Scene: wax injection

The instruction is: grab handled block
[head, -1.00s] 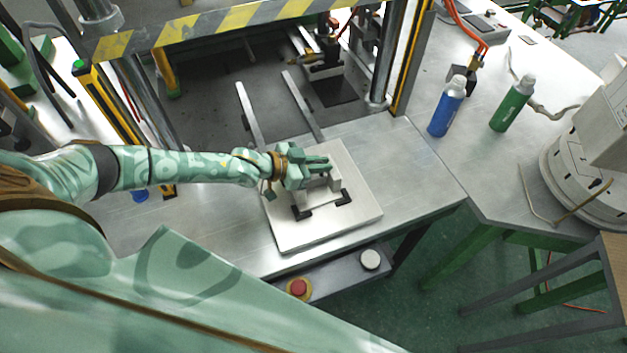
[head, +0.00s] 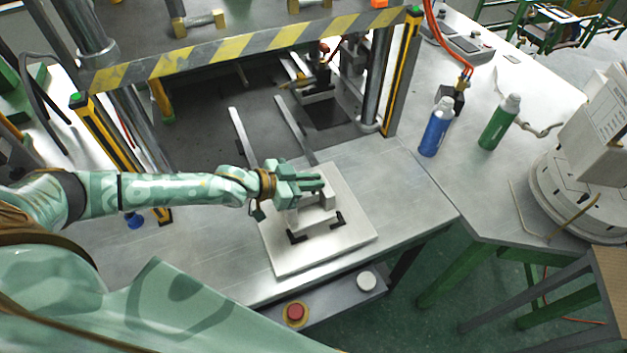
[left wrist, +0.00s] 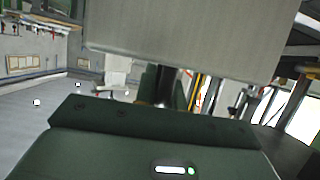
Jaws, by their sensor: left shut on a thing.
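The grey handled block (head: 318,215) stands on a square pale metal plate (head: 287,263) on the workbench, between two black corner brackets (head: 338,219). My left gripper (head: 312,184) is over the top of the block, shut on its handle. Its fingers cover part of the handle, and the exact contact is hidden. In the left wrist view, a broad pale grey surface (left wrist: 185,42) fills the top centre, close in front of the dark gripper body. My right gripper is in neither view.
A press frame with a yellow-black striped bar (head: 250,47) stands behind the plate, with two rails (head: 293,128) leading towards it. A blue bottle (head: 436,128) and a green bottle (head: 499,123) stand at the right. A red button (head: 295,314) sits at the front edge.

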